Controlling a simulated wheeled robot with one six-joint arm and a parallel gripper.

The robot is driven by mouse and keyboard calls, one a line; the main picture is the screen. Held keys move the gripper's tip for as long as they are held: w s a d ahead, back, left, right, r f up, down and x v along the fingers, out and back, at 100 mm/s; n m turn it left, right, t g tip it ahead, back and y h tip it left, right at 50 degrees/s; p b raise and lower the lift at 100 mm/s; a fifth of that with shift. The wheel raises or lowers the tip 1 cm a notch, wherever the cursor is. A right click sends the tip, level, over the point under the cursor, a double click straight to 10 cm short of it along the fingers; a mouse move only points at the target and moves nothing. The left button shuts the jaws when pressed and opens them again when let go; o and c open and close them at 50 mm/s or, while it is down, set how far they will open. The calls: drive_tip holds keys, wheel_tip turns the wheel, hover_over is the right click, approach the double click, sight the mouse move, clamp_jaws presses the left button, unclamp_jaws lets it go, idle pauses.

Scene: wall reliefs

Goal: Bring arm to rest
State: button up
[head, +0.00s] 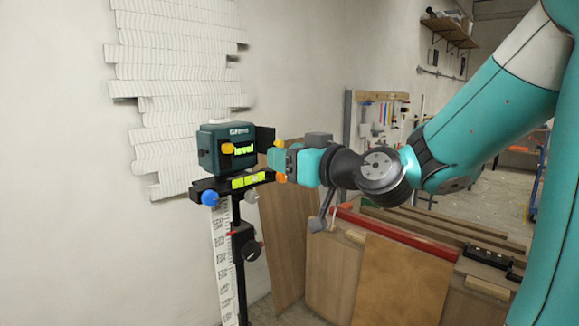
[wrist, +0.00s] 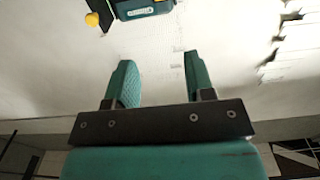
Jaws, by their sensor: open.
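My gripper (head: 280,160) is at the end of my teal arm in the head view, just right of a dark green level instrument (head: 222,150). In the wrist view my gripper (wrist: 157,72) has its two teal fingers apart, with only pale wall showing between them. The instrument (wrist: 145,8) shows at the top edge there, beyond the fingertips and apart from them, with a yellow knob (wrist: 92,18) beside it. My arm reaches in from the right, bent at the wrist. In the head view I cannot tell the exact gap between gripper and instrument.
The instrument stands on a black stand with a white measuring scale (head: 223,260). A white slatted relief (head: 175,85) is on the wall behind. Wooden boards (head: 285,225) and a workbench with a red bar (head: 395,235) are below my arm. A shelf (head: 450,30) hangs upper right.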

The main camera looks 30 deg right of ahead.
drive_tip(key=shift+a, duration=0.1)
idle(0.4)
drive_tip(key=s+a+f+n+g+y, duration=0.2)
drive_tip(key=s+a+f+g, duration=0.15)
drive_tip(key=a, duration=0.25)
drive_tip(key=s+a+f+n+g+y, duration=0.25)
drive_tip(key=a+f+g, duration=0.2)
drive_tip(key=a, duration=0.25)
drive_tip(key=s+a+f+g+h, duration=0.1)
drive_tip(key=s+f+g+h, duration=0.1)
drive_tip(key=s, duration=0.6)
drive_tip(key=s+f+g+h, duration=0.2)
drive_tip(key=s+f+g, duration=0.2)
drive_tip(key=s+g, duration=0.3)
drive_tip(key=shift+s+a+f+g, duration=0.2)
drive_tip(key=shift+s+a+g, duration=0.1)
drive_tip(key=shift+s+a, duration=0.05)
